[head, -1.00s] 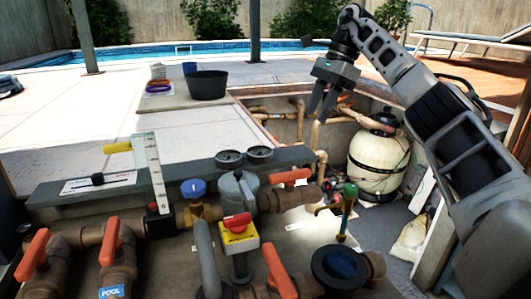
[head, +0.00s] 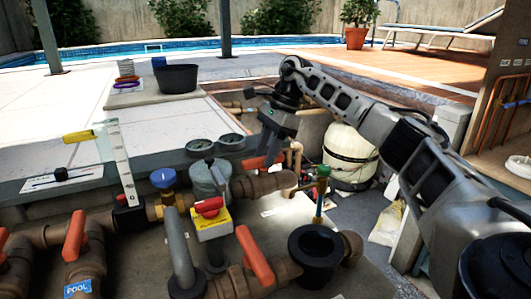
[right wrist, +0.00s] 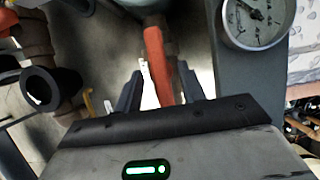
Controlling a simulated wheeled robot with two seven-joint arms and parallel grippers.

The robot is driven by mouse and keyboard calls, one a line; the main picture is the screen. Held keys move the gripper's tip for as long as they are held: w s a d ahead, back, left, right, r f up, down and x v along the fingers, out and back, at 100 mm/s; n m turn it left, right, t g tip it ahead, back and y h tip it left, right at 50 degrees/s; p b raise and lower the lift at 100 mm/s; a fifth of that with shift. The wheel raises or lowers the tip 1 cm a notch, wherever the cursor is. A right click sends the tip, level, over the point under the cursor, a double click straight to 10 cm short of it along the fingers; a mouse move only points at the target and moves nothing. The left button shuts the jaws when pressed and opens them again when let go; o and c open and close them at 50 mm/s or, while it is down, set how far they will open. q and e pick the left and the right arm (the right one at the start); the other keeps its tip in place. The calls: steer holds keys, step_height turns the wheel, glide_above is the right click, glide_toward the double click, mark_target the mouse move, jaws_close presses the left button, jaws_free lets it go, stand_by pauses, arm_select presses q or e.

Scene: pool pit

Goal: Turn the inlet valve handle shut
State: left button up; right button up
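Several orange valve handles sit on brown pipes; I cannot read which one is the inlet's. One orange handle (head: 262,162) is on the pipe right of the grey domed body. My right gripper (head: 268,152) is right above this handle, pointing down. In the right wrist view the handle (right wrist: 158,62) runs between the two fingers of the gripper (right wrist: 160,72), with a visible gap on the left. The fingers are open; contact cannot be told. Other orange handles stand at front centre (head: 254,256) and at left (head: 75,236), near a POOL label. My left gripper is not in view.
A cream tank (head: 350,155) is behind the arm.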

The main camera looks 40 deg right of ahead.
steer(key=shift+a+f, duration=0.1)
steer(key=shift+f, duration=0.15)
jaws_close()
